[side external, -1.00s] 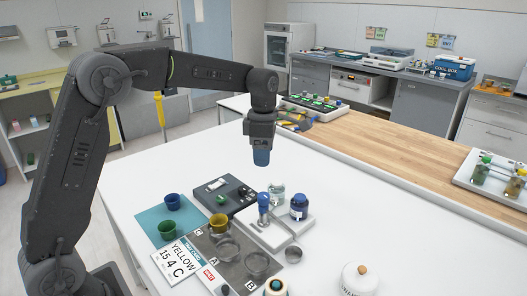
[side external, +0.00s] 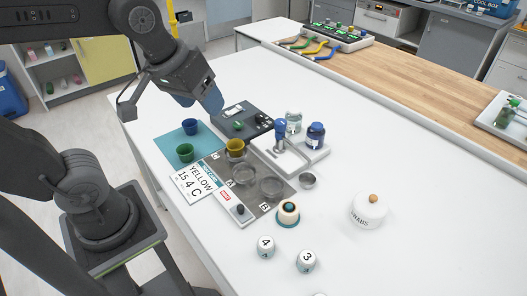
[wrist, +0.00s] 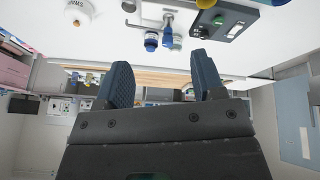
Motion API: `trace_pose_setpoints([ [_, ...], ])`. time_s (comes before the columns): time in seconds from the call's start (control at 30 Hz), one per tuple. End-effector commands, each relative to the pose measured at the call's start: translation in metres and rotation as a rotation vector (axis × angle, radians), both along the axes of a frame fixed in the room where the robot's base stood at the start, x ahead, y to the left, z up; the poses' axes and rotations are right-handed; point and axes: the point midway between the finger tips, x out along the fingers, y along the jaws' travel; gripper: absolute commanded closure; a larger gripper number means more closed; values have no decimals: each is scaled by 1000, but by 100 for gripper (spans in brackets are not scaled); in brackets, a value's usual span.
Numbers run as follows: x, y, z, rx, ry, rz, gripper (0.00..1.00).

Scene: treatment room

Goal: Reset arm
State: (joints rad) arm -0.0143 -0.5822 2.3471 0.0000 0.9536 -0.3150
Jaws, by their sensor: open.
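My gripper (side external: 199,102) is open and empty, up above the far left part of the white table, behind the blue cup. Its two blue fingers also show spread in the wrist view (wrist: 163,75). A blue cup (side external: 190,127) and a green cup (side external: 185,153) stand on a teal mat (side external: 165,142). A card (side external: 194,183) reads "YELLOW 15 4 C".
A white lidded pot (side external: 368,210) and numbered white pieces (side external: 266,247) stand nearer the front. The table's right front is mostly clear.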

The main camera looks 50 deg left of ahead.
Motion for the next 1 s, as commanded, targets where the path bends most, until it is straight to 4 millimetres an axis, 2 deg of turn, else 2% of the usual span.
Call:
trace_pose_setpoints([
  [0.03, -12, -1, -5, 35, -23, -79, 38],
  [0.1, -23, -2, -11, 80, -44, -175, 38],
  [0.23, -33, -3, -18, 129, -66, -277, 38],
  [1.0, -35, -4, -19, 137, -68, -292, 38],
])
